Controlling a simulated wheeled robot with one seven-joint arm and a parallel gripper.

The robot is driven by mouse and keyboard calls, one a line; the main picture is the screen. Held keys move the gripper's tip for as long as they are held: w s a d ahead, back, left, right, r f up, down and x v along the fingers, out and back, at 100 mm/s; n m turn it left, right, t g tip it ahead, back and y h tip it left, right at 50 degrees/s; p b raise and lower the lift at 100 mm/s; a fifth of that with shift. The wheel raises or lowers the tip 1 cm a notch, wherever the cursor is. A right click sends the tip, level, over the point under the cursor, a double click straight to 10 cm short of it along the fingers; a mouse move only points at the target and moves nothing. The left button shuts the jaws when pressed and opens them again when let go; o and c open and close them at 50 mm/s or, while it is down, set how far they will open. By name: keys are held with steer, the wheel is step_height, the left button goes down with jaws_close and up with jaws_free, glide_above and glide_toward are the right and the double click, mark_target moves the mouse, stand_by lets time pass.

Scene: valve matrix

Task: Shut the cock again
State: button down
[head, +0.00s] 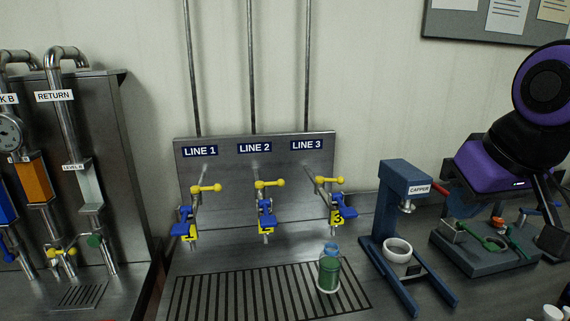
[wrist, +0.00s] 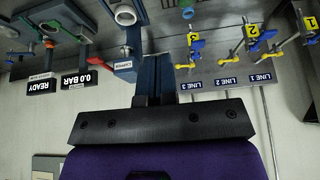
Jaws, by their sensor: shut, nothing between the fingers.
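Three cocks stand in a row on a steel panel in the head view: LINE 1 (head: 185,230), LINE 2 (head: 266,222) and LINE 3 (head: 337,213). Each has a blue part, a yellow tag and a yellow ball-ended bar. Which cock is open is too small to tell. A clear bottle (head: 329,272) with green contents stands below the LINE 3 cock. My gripper (wrist: 156,60) is shut and empty in the wrist view, apart from the cocks. The LINE 3 cock also shows there, upside down (wrist: 193,38).
A blue capper (head: 405,190) with a white ring stands right of the bottle. A grey fixture (head: 480,262) with green and red parts is farther right. A steel rack with pipes (head: 100,150) is at the left. The slotted drain (head: 235,298) is clear left of the bottle.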

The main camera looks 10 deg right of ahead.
steer(key=w+r+m+g+h, duration=0.1)
steer(key=w+r+m, duration=0.2)
steer(key=w+m, duration=0.45)
steer(key=m+g+h, duration=0.1)
steer(key=m+h, duration=0.3)
steer(key=m, duration=0.9)
glide_above(330, 180)
steer(key=s, duration=0.5)
step_height(330, 180, down, 13)
steer(key=shift+n, duration=0.25)
steer(key=shift+w+d+f, duration=0.1)
steer(key=shift+w+f, duration=0.4)
steer(key=shift+w, duration=0.4)
steer(key=shift+w+f, duration=0.5)
steer(key=shift+w, duration=0.35)
steer(key=shift+w+d+f+n+y, duration=0.2)
steer(key=shift+w+d+n+y, duration=0.15)
steer(key=shift+w+n, duration=0.35)
steer(key=shift+s, duration=0.1)
